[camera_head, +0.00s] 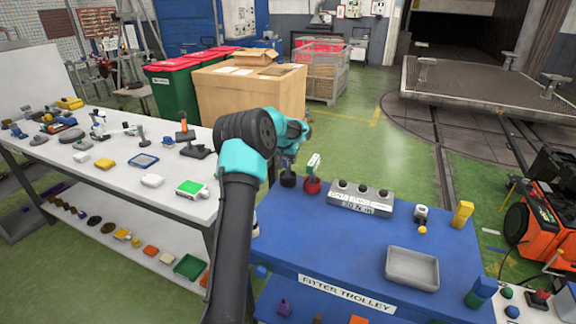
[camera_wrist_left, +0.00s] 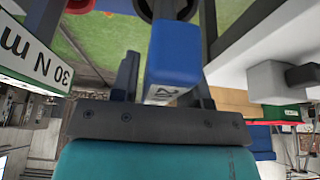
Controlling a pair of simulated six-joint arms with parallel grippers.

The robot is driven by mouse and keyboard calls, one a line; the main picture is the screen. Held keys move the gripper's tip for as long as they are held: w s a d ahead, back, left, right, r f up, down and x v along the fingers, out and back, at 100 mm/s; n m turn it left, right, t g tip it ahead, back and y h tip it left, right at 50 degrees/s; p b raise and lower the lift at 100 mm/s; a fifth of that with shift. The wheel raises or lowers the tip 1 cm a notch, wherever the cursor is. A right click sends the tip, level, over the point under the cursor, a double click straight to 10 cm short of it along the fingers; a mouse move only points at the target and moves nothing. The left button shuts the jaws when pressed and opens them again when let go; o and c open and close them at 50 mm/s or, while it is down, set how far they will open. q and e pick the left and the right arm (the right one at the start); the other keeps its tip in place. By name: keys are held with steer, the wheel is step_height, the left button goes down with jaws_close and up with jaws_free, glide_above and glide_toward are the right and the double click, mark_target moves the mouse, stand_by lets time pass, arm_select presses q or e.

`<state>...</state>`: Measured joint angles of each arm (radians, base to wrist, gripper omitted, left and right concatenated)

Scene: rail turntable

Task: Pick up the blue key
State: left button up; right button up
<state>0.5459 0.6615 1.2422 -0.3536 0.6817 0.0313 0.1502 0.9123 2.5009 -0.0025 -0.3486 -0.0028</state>
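A blue block-shaped key head (camera_wrist_left: 174,50) with a white lettered label on its near end shows in the left wrist view. It stands between the two dark fingers of my left gripper (camera_wrist_left: 165,80). A narrow gap shows beside the left finger, so the fingers look open around it; contact on the right side is hard to judge. In the head view my left gripper (camera_head: 288,160) reaches down over the back left corner of the blue trolley (camera_head: 340,235). The key is not clear there, hidden by my arm. My right gripper is not in view.
A red holder (camera_head: 312,186) with a white-green sign (camera_head: 313,164) stands close right of the gripper; the sign reads 30 N m in the wrist view. A grey block with sockets (camera_head: 361,198), an empty grey tray (camera_head: 412,268) and a yellow block (camera_head: 462,213) are farther right. The trolley's middle is clear.

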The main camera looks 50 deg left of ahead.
arm_select(q)
jaws_close()
steer(key=shift+r, duration=0.1)
step_height(320, 180, up, 10)
steer(key=shift+f, duration=0.1)
stand_by(0.6)
stand_by(0.4)
